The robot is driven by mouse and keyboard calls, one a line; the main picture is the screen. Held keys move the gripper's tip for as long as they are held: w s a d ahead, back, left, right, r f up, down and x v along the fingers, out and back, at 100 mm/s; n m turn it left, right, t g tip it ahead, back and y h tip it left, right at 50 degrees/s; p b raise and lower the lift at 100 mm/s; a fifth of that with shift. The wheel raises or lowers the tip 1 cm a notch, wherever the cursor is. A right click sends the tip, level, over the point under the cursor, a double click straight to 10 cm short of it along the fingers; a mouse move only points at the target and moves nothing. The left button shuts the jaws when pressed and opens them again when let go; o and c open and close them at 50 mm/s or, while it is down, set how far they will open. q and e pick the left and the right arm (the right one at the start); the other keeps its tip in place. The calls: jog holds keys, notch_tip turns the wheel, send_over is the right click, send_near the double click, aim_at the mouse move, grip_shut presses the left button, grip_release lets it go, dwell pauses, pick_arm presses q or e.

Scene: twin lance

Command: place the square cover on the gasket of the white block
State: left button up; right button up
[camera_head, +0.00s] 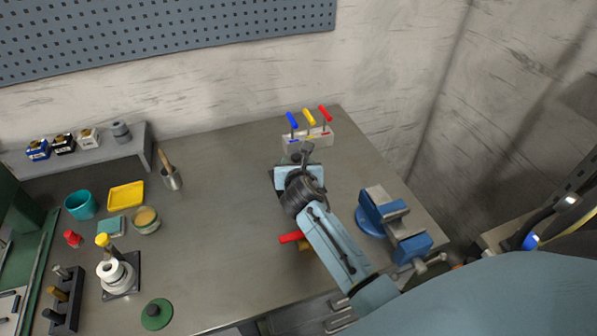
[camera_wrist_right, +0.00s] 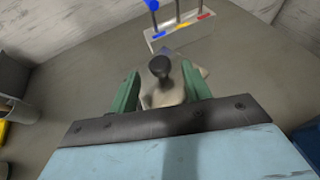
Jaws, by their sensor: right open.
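A small white block (camera_head: 88,138) stands on the grey shelf at the back left in the head view, with a brass-coloured part on top. Its gasket is too small to make out. My right gripper (camera_head: 300,160) is low over the table, right of centre. In the right wrist view its green fingers (camera_wrist_right: 160,95) are open on either side of a dark round knob (camera_wrist_right: 160,67) on a beige piece (camera_wrist_right: 172,97). This may be the square cover; I cannot tell for sure. My gripper hides most of it in the head view. My left gripper is not in view.
Blue (camera_head: 38,149) and black (camera_head: 63,143) blocks stand left of the white one. A rack with coloured handles (camera_head: 310,137) is just behind my right gripper. A blue vise (camera_head: 395,220) is to its right.

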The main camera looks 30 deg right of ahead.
jog(key=p+v, duration=0.1)
jog(key=v, duration=0.9)
jog(key=shift+s, duration=0.25)
